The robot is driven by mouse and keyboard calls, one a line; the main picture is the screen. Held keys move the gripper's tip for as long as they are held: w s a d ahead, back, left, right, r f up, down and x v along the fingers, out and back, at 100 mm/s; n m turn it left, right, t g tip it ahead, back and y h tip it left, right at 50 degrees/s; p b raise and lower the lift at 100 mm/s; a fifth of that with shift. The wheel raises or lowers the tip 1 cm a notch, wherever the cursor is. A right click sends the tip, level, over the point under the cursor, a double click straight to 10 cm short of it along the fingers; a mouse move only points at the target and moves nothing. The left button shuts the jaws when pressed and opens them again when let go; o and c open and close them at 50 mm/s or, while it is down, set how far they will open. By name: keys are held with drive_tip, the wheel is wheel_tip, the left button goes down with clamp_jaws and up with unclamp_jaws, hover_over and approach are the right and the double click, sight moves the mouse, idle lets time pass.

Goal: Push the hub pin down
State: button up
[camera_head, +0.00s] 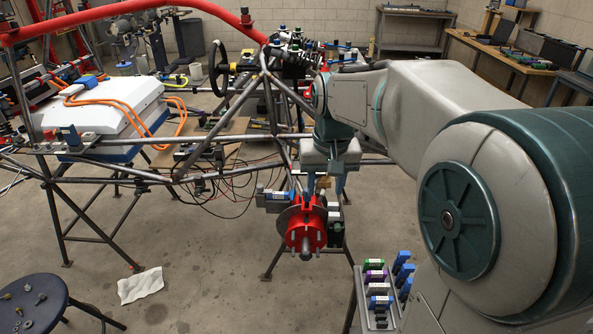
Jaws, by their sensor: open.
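The red hub (296,236) sits at the lower end of the tube chassis, in front of a dark round disc (284,216). Several pale studs and a dark central shaft (305,256) stick out of its front. I cannot pick out the hub pin with certainty at this size. My gripper (326,194) points down just above the hub, slightly to its right. Its two fingers are apart, with no held thing visible between them. I cannot tell whether a finger touches the hub. My arm reaches in from the right and hides the chassis behind it.
Chassis tubes (100,147) surround the hub on the left and behind. A dark boxy part (337,228) sits right of the hub. A rack of small coloured parts (361,290) stands lower right. A round stool (35,306) is lower left. The middle floor is mostly clear.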

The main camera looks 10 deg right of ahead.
drive_tip(key=w, duration=0.9)
drive_tip(key=m+g+p, duration=0.1)
drive_tip(key=g, duration=0.1)
approach(307, 203)
wheel_tip(307, 203, down, 5)
drive_tip(key=shift+f+p, duration=0.1)
drive_tip(key=shift+p, duration=0.4)
clamp_jaws()
